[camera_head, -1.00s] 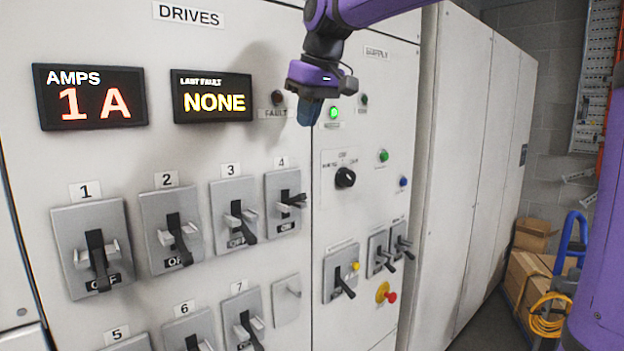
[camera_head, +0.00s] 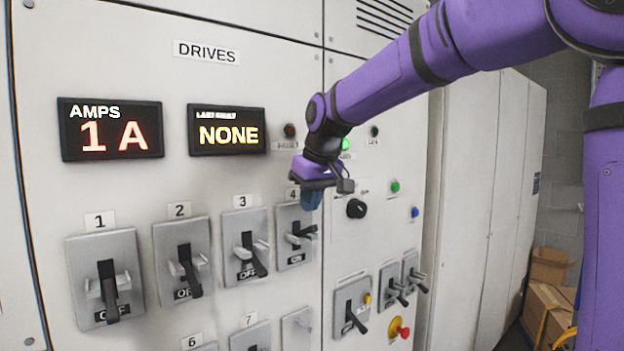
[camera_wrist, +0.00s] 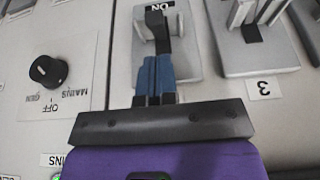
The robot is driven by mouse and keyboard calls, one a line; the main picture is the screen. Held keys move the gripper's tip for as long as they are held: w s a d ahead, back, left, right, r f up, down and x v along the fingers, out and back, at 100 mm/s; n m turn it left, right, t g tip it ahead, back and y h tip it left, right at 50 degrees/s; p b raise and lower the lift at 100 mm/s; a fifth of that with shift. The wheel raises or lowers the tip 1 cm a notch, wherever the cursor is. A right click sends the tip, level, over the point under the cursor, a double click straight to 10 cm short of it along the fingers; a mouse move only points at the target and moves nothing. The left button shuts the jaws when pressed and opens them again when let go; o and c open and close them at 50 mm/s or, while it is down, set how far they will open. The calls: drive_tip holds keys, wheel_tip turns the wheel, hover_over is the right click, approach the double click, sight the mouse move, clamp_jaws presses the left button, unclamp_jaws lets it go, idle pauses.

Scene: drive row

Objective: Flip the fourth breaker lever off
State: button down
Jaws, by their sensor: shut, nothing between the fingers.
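The fourth breaker (camera_head: 295,250) is a grey plate with a black lever (camera_head: 303,231) that points out to the right, and an ON label shows below it. In the wrist view this breaker is upside down, with its lever (camera_wrist: 156,24) beside the ON label (camera_wrist: 172,5). My gripper (camera_head: 312,199) is shut and empty, just above the lever in the head view. Its blue fingertips (camera_wrist: 155,72) lie side by side in line with the lever. I cannot tell whether they touch it. The number 4 label is partly hidden by my gripper.
Breaker 3 (camera_head: 245,247), left of the fourth, reads OFF, as do breakers 1 (camera_head: 105,275) and 2 (camera_head: 184,262). A black rotary knob (camera_head: 356,208) sits to the right. More levers and a red button (camera_head: 403,332) are lower right.

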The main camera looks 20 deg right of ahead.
sight(316, 230)
drive_tip(key=shift+s+d+f, duration=0.1)
drive_tip(key=shift+s+f, duration=0.2)
drive_tip(key=shift+f, duration=0.25)
drive_tip(key=shift+s+d+f, duration=0.1)
drive_tip(key=shift+s+f, duration=0.2)
drive_tip(key=shift+f, duration=0.25)
drive_tip(key=shift+s, duration=0.1)
drive_tip(key=shift+s+d+f+t+y, duration=0.15)
drive_tip(key=shift+s+f+t+y, duration=0.2)
drive_tip(key=shift+f+t, duration=0.3)
drive_tip(key=shift+s+d+f+t+y, duration=0.15)
drive_tip(key=shift+s+f+t, duration=0.25)
drive_tip(key=shift+t, duration=0.35)
drive_tip(key=shift+s+f, duration=0.3)
drive_tip(key=shift+f, duration=0.6)
drive_tip(key=shift+r, duration=0.1)
drive_tip(key=shift+r, duration=0.7)
drive_tip(key=shift+r, duration=0.1)
